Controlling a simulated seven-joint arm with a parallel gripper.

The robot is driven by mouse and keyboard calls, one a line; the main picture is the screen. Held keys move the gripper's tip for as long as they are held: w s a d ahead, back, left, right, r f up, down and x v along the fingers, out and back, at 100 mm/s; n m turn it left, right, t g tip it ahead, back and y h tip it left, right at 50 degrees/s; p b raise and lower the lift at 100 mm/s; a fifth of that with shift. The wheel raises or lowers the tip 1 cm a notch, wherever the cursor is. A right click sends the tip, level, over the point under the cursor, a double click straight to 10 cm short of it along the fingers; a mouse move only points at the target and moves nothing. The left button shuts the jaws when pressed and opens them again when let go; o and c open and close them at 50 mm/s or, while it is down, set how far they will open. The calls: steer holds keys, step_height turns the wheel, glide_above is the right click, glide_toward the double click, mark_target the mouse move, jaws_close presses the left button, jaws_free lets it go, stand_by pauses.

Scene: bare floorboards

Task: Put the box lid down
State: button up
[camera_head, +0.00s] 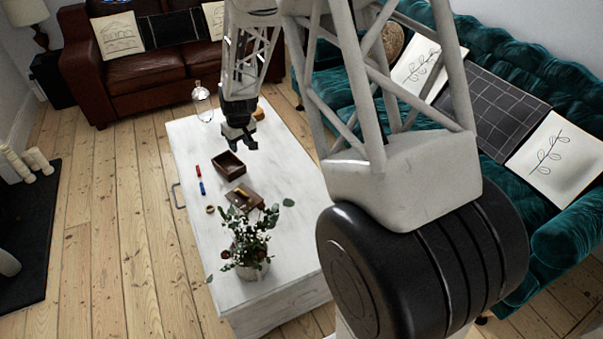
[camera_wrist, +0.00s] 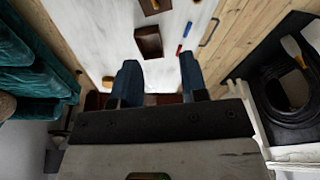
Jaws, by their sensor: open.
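The box (camera_head: 229,166) is a dark brown, open-topped box on the white table. It also shows in the wrist view (camera_wrist: 149,42). A flat brown piece that looks like the box lid (camera_head: 236,201) lies on the table on the plant side of the box, apart from it. A small yellowish piece shows on its top; I cannot tell if it is a handle. In the wrist view, the lid (camera_wrist: 148,8) is cut by the top edge. My gripper (camera_head: 244,144) is above the table, slightly beyond the box. Its blue fingers (camera_wrist: 159,82) are apart, with nothing between them.
On the white table (camera_head: 280,185) are a potted plant (camera_head: 247,252), small red (camera_head: 198,171) and blue (camera_head: 202,188) pieces, a small ring (camera_head: 210,209) and a glass item (camera_head: 203,102). A teal sofa (camera_head: 510,75) stands at right. The table's right side looks clear.

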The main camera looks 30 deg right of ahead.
steer(key=s+r, duration=1)
steer(key=r, duration=0.2)
steer(key=s+r+m, duration=0.1)
steer(key=s+r, duration=0.3)
steer(key=s, duration=0.7)
steer(key=s+r+m, duration=0.1)
steer(key=s+r, duration=0.3)
steer(key=s, duration=0.7)
steer(key=s+r+m, duration=0.1)
steer(key=s+r, duration=0.4)
steer(key=s, duration=0.6)
steer(key=shift+s+d+t+h, duration=0.25)
steer(key=shift+t+h, duration=0.15)
